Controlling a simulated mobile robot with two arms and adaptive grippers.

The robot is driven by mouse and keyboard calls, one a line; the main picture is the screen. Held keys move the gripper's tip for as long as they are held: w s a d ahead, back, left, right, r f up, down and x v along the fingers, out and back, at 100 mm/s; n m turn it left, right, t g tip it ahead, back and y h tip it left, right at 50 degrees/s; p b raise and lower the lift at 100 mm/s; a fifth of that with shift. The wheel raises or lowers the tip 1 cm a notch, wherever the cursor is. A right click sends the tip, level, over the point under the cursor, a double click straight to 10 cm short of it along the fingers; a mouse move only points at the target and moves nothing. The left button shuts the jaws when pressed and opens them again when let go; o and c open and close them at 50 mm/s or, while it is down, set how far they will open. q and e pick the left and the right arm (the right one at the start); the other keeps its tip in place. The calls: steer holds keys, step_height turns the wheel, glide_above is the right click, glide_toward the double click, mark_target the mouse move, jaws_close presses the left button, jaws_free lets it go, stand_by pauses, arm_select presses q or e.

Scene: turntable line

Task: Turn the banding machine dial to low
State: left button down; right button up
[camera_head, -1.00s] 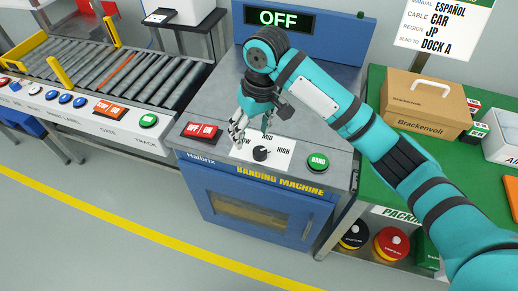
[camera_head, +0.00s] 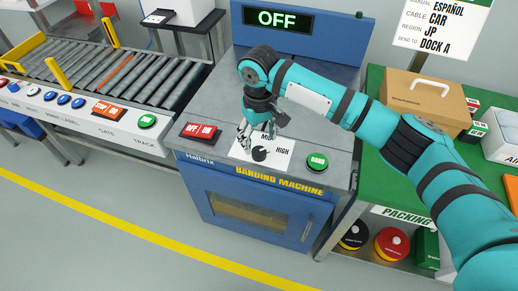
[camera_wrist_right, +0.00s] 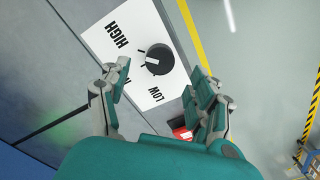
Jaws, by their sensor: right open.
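The banding machine (camera_head: 250,205) is a grey-topped blue cabinet. Its dial (camera_head: 259,153) is a dark round knob on a white plate (camera_head: 280,158) marked LOW, MID and HIGH. In the right wrist view the dial (camera_wrist_right: 159,59) shows a white pointer line facing left, away from LOW; its exact setting is hard to read. My right gripper (camera_head: 258,138) is open and empty, pointing down just above and behind the dial. In the wrist view its fingers (camera_wrist_right: 158,82) are spread, with the dial beyond them, and partly hide MID. My left gripper is not in view.
A red OFF/ON switch (camera_head: 201,132) sits left of the plate and a green BAND button (camera_head: 317,162) right of it. The display (camera_head: 277,18) behind reads OFF. A roller conveyor (camera_head: 110,70) stands left, a green packing table with a cardboard box (camera_head: 425,100) right.

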mark_target(259, 151)
steer(key=shift+f, duration=2.7)
steer(key=c, duration=1.2)
steer(key=shift+r, duration=0.1)
